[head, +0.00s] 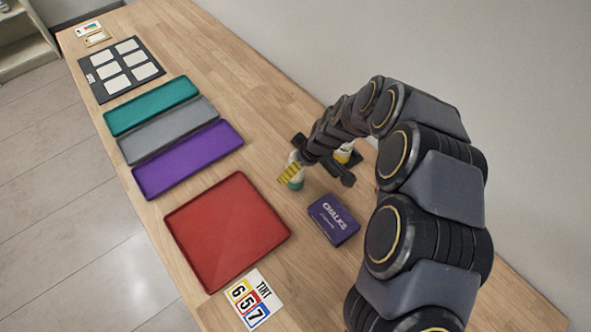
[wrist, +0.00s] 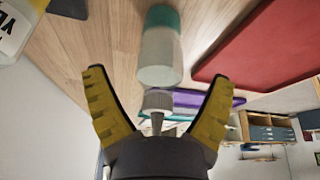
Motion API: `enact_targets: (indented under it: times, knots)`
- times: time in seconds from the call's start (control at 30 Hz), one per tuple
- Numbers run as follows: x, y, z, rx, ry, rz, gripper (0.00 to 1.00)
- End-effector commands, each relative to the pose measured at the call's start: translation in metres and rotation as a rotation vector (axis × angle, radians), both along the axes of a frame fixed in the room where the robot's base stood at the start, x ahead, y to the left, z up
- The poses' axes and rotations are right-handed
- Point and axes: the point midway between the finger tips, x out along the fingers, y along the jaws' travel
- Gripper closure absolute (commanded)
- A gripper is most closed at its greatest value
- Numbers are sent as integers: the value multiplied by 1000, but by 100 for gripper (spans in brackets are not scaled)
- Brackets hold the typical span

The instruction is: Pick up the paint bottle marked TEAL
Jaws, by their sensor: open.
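A white bottle with a teal band (wrist: 161,60) is in the middle of the wrist view, its grey nozzle cap pointing toward my palm. In the head view its teal part (head: 296,184) shows beside my gripper's yellow finger. My gripper (wrist: 157,76) is open, one finger on each side of the bottle's cap end, with gaps to both. In the head view my gripper (head: 290,173) is partly hidden by my arm. No TEAL lettering is readable on the bottle. A second bottle with a yellow part (head: 343,154) stands to the right; its partly cut label shows in the wrist view (wrist: 14,32).
A purple CHALKS box (head: 333,219) lies close in front of my gripper. A red tray (head: 228,230) and purple (head: 188,158), grey (head: 168,130) and teal (head: 151,106) trays lie to the left. A dark holder (head: 344,178) is behind my gripper. A wall borders the table's right.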

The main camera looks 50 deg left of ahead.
Motion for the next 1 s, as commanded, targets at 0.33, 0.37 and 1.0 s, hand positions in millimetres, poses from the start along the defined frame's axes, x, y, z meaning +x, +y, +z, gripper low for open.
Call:
enact_targets:
  times: [0.33, 0.37, 1.0]
  knots:
    - [-1, 8, -19, 1, 0, 0, 15]
    - [-1, 8, -19, 1, 0, 0, 15]
    - [-1, 8, -15, 2, 0, 0, 84]
